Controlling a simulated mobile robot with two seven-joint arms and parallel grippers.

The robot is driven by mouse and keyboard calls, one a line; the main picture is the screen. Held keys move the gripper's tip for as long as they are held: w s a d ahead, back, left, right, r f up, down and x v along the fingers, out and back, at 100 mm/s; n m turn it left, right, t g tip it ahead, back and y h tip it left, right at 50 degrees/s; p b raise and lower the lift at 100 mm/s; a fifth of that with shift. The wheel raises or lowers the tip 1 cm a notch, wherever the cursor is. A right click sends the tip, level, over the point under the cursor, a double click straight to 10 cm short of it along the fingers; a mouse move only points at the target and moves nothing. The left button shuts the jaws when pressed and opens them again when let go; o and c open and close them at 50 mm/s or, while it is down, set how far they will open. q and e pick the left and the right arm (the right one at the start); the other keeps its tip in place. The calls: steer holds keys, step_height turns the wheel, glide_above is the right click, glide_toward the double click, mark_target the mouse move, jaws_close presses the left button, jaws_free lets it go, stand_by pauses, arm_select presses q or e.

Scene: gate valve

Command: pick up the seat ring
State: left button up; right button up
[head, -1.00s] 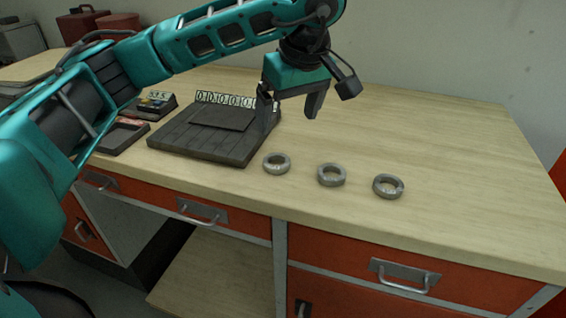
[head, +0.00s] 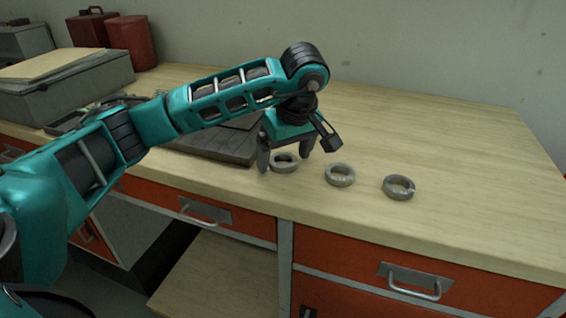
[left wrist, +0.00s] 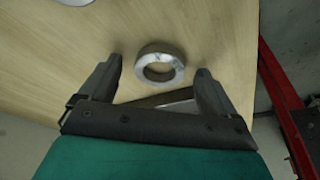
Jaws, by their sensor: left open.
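Three similar grey metal rings lie flat in a row near the bench's front edge: a left one (head: 285,163), a middle one (head: 340,174) and a right one (head: 398,187). I cannot tell which one is the seat ring. My left gripper (head: 284,160) is open and empty, pointing down, its fingers appearing on either side of the left ring. In the left wrist view, a ring (left wrist: 160,66) shows ahead of the gap between the open fingertips (left wrist: 160,66), apart from both. Part of another ring (left wrist: 75,1) shows at the top edge. My right gripper is not in view.
A dark tray-like board (head: 215,143) lies left of the rings, partly behind my left arm. A grey case (head: 65,85) and red containers (head: 132,42) stand at the back left. The wooden bench (head: 440,135) is clear behind and right of the rings.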

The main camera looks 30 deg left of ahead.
arm_select(q)
steer(key=shift+c, duration=0.4)
steer(key=c, duration=1.2)
